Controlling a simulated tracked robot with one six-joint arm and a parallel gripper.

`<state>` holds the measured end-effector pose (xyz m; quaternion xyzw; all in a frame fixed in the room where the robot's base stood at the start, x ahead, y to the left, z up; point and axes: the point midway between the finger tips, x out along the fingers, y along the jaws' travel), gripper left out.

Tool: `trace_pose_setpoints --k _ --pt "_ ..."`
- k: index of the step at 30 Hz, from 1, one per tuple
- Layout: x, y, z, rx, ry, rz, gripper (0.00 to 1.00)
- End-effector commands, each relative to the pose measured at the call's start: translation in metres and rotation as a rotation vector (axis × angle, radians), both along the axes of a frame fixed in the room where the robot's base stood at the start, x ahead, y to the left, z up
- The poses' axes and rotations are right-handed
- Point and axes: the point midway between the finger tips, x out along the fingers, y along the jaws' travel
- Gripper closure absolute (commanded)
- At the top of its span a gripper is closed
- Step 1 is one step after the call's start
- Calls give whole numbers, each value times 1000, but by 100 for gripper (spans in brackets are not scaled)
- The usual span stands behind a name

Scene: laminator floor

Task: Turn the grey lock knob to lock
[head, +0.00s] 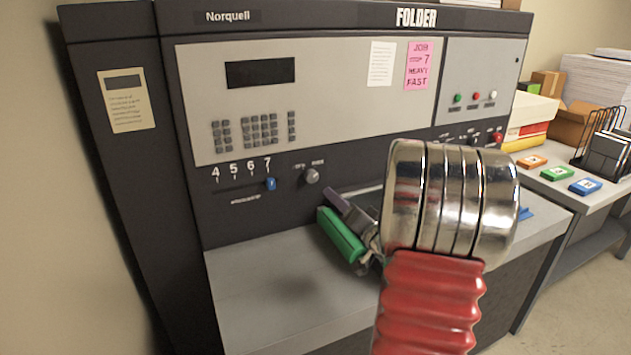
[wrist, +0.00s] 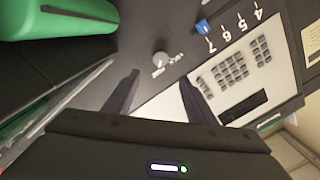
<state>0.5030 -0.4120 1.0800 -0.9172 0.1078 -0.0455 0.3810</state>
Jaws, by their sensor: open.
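The grey lock knob (head: 311,176) is a small round knob on the dark front of the folder, right of the numbered slider scale. Short labels beside it are too small to read, and I cannot tell which way it is turned. In the wrist view the knob (wrist: 160,59) shows beyond the gap between my two dark fingers. My gripper (wrist: 159,78) is open and empty, apart from the knob. In the head view my gripper (head: 333,198) is just below and right of the knob, partly hidden behind my arm.
A blue slider (head: 270,184) sits at 7, left of the knob. A keypad (head: 260,130) is above. The grey ledge (head: 260,300) below is clear at left. A side table (head: 553,190) with coloured blocks stands right. My arm hides the middle of the ledge.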

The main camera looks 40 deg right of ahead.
Motion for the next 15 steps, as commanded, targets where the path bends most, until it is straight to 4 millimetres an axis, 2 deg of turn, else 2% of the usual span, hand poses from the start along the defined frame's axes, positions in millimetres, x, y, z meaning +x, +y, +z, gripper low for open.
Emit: trace_pose_setpoints --k 8,15 --pt "2 0 0 -2 1 -1 49" --pt "22 -4 0 -3 2 1 49"
